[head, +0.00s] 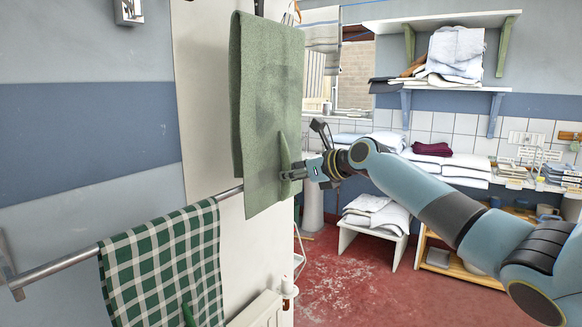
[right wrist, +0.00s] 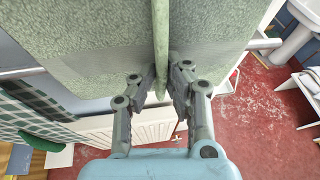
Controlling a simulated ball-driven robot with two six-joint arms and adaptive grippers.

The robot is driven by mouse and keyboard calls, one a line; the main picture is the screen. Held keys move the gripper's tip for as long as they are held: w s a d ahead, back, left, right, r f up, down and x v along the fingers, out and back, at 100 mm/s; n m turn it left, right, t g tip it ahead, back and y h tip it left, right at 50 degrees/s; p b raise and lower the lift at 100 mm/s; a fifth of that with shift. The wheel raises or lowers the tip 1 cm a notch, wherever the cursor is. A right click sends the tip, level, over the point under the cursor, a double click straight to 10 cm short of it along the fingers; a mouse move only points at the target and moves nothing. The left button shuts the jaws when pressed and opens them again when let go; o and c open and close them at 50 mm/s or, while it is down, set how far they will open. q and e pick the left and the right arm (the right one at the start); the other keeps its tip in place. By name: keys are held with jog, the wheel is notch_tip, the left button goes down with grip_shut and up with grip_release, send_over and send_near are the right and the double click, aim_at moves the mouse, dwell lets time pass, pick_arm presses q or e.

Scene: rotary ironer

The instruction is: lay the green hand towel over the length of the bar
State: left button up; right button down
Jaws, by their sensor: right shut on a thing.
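The green hand towel (head: 262,85) hangs as a tall flat panel in the head view, its top well above the metal bar (head: 68,262). Its lower part covers the bar's right stretch. My right gripper (head: 293,172) is shut on a fold near the towel's lower right edge. In the right wrist view, the fingers (right wrist: 160,90) pinch a raised fold of the towel (right wrist: 85,30) between them. What holds the towel's top is hidden from me. My left gripper is not in view.
A green-and-white checked towel (head: 165,265) hangs over the bar's left part. A white radiator (head: 260,312) is below. Behind, a white stool (head: 372,228) holds folded linen, and a wall shelf (head: 440,20) is above. Red floor (head: 335,275) lies open between.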

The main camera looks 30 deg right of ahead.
notch_tip(320, 180, down, 34)
jog(key=b, duration=2.2)
jog(key=shift+f, duration=0.2)
dwell(0.4)
jog(key=c, duration=1.3)
grip_release()
